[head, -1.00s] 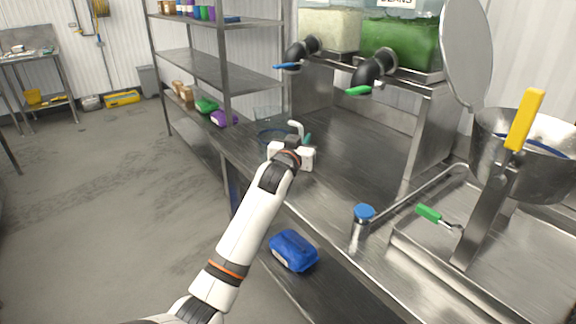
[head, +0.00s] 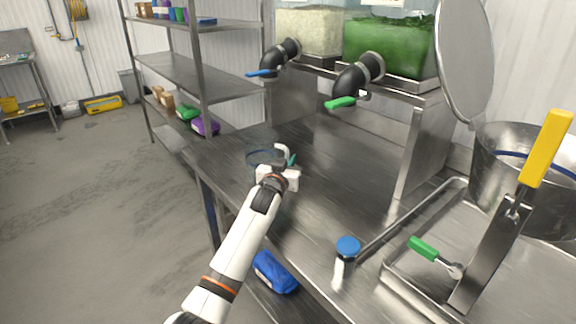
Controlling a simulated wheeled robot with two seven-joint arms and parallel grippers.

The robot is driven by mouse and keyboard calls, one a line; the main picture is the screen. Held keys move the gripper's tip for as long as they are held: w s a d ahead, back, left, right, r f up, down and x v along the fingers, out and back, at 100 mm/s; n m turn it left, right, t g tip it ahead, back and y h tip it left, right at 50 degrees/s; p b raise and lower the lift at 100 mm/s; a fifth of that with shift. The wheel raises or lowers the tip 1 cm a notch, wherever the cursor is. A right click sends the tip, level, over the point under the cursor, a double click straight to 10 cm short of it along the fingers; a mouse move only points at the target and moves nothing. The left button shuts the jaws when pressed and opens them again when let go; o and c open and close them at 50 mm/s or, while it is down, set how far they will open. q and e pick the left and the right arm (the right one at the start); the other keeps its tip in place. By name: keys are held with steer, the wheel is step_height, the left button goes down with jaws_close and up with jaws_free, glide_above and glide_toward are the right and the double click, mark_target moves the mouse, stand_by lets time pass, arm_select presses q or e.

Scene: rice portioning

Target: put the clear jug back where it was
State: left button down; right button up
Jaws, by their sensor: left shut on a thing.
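The clear jug (head: 258,158) is faint and see-through, with a bluish rim, over the left end of the steel table (head: 330,155). My left gripper (head: 280,158) is shut on it at its near right side, and my wrist and fingers hide part of it. A small green part shows just right of the fingers. I cannot tell whether the jug's base touches the table top. My right gripper is not in view.
Dispensers with rice (head: 308,32) and green beans (head: 388,48) stand behind, their black spouts overhanging the table. The middle of the table is clear.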

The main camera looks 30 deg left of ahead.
arm_select(q)
steer(key=shift+f, duration=0.55)
steer(key=c, duration=1.5)
jaws_free()
steer(key=s, duration=0.4)
steer(key=s+d, duration=0.1)
steer(key=s, duration=0.3)
steer(key=s+d, duration=0.1)
steer(key=s, duration=0.3)
steer(key=shift+d, duration=0.2)
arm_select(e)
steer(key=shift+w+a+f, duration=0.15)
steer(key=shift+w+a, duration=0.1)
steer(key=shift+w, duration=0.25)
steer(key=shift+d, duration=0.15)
